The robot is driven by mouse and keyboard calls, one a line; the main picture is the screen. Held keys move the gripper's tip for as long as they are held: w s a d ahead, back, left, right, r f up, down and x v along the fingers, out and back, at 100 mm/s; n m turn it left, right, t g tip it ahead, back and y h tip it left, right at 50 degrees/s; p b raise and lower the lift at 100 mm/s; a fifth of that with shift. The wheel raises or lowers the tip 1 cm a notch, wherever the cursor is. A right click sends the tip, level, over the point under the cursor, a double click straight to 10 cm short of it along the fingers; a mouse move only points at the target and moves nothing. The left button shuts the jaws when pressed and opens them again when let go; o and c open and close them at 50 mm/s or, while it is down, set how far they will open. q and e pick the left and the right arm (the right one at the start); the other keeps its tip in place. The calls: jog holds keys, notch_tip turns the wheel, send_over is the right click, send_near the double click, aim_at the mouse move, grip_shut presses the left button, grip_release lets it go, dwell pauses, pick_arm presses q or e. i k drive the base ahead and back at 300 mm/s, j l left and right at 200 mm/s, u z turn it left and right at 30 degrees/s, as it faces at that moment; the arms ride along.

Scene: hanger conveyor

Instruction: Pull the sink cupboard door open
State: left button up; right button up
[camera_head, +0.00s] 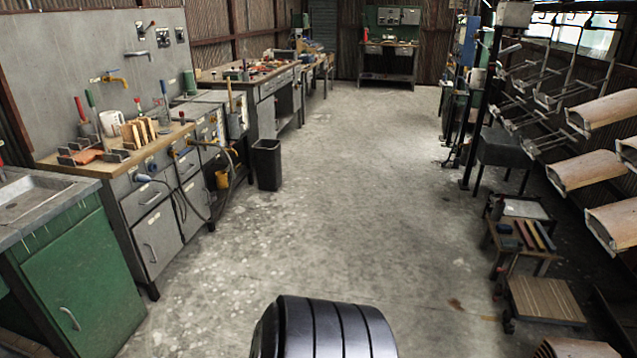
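The green sink cupboard door (82,278) is at the lower left, under the grey sink (40,198). It looks shut. Its pale curved handle (69,319) is low on the door's left part. Neither of my grippers shows in the head view, so I cannot see where they are relative to the handle.
A grey workbench (143,217) with tools stands just beyond the sink. A black bin (267,165) stands on the floor beside the benches. Hangers with wooden pieces (584,171) and a low trolley (545,301) are at the right. The middle floor is clear.

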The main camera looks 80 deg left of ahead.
aim_at(82, 277)
jog(key=u, duration=4.25)
jog(key=i+l+u, duration=0.1)
jog(key=i, duration=0.2)
jog(key=i+l+u, duration=0.1)
jog(key=i+l, duration=0.15)
jog(key=i, duration=0.05)
